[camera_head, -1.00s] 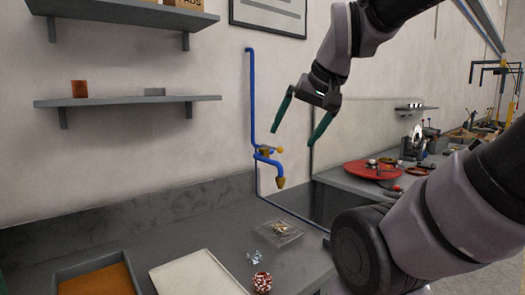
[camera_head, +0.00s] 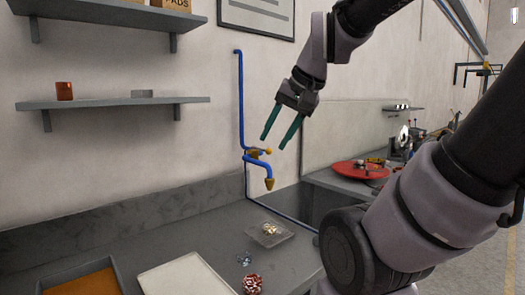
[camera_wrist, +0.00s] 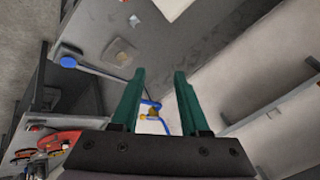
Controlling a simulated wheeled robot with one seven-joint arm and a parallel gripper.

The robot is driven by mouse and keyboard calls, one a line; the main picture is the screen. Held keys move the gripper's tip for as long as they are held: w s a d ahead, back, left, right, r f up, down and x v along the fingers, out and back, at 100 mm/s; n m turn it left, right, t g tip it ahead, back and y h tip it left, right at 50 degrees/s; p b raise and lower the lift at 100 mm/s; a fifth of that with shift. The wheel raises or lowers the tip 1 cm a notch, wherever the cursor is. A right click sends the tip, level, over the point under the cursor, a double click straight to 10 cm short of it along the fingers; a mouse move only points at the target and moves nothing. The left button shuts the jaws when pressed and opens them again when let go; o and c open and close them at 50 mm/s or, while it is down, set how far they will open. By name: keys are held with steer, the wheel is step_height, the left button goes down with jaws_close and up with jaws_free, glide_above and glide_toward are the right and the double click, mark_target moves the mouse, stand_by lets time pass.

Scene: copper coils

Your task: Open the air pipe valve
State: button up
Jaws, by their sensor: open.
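The blue air pipe (camera_head: 241,100) runs down the wall, with a brass valve (camera_head: 258,152) and a brass nozzle (camera_head: 270,184) below it. In the wrist view, part of the blue pipe and a yellow-orange valve part (camera_wrist: 143,117) show low in the gap between my fingers. My gripper (camera_head: 273,142) is open and empty, its green fingers pointing down just above and to the right of the valve in the head view. No contact is clear. The fingers also frame the middle of the wrist view (camera_wrist: 158,74).
The grey counter (camera_head: 200,236) below holds a white tray (camera_head: 183,277), an orange-lined tray (camera_head: 85,281), a red-and-white coil (camera_head: 253,284) and a small clear tray (camera_head: 270,234). A wall shelf (camera_head: 115,103) is to the left. A red round plate (camera_head: 358,170) lies to the right.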

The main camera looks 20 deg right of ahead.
steer(key=w+a+f+m+g+y, duration=0.25)
steer(key=w+a+m+y, duration=0.25)
steer(key=w+m, duration=0.3)
steer(key=m+t, duration=1.3)
steer(key=m, duration=0.7)
glide_toward(263, 150)
steer(key=shift+s+r+h, duration=0.15)
steer(key=shift+s+h, duration=0.05)
steer(key=shift+h, duration=0.2)
steer(key=shift+w+d+m, duration=0.1)
steer(key=shift+w+m, duration=0.1)
steer(key=shift+m, duration=0.1)
steer(key=x, duration=1)
steer(key=shift+w, duration=0.2)
jaws_close()
